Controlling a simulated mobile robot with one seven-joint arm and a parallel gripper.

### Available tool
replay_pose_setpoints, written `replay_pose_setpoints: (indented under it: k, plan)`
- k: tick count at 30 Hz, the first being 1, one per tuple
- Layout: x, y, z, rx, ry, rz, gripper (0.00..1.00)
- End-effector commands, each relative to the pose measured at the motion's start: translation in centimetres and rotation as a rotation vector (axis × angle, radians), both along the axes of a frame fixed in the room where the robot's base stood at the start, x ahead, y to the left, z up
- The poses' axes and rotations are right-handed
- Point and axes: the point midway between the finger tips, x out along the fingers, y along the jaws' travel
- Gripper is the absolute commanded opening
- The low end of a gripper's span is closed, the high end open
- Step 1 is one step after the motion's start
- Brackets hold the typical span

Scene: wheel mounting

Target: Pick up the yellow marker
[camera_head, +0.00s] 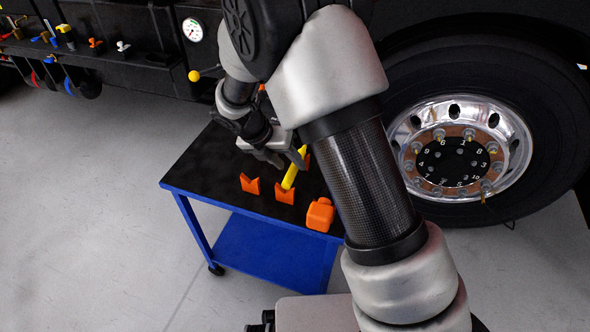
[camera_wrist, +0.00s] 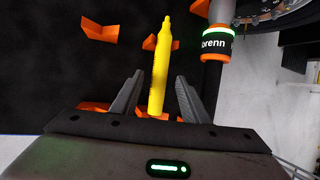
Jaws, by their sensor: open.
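The yellow marker (camera_head: 291,173) rests tilted on orange V-shaped holders on the black top of the blue cart. In the wrist view the marker (camera_wrist: 160,68) stands lengthwise in the picture, with its lower part between my two fingers. My gripper (camera_wrist: 158,88) is open, with one finger on each side of the marker and a gap showing on both sides. In the head view my gripper (camera_head: 288,157) is over the cart at the marker, and my arm hides part of it. I cannot tell how far the fingers are above the cart top.
The cart (camera_head: 190,178) has a black top and blue frame. A truck wheel (camera_head: 462,150) is to the right. The cart's left side is clear.

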Motion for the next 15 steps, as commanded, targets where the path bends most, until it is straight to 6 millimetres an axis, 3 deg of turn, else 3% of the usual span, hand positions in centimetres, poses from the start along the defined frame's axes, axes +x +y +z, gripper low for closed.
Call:
replay_pose_setpoints:
  k: [3,10,15]
  plan:
    - [0.38,-0.56,-1.41,0.0,0.0,0.0,0.41]
    - [0.44,-0.6,-1.36,0.001,0.0,0.0,0.4]
    - [0.43,-0.6,-1.35,0.001,0.0,0.0,0.11]
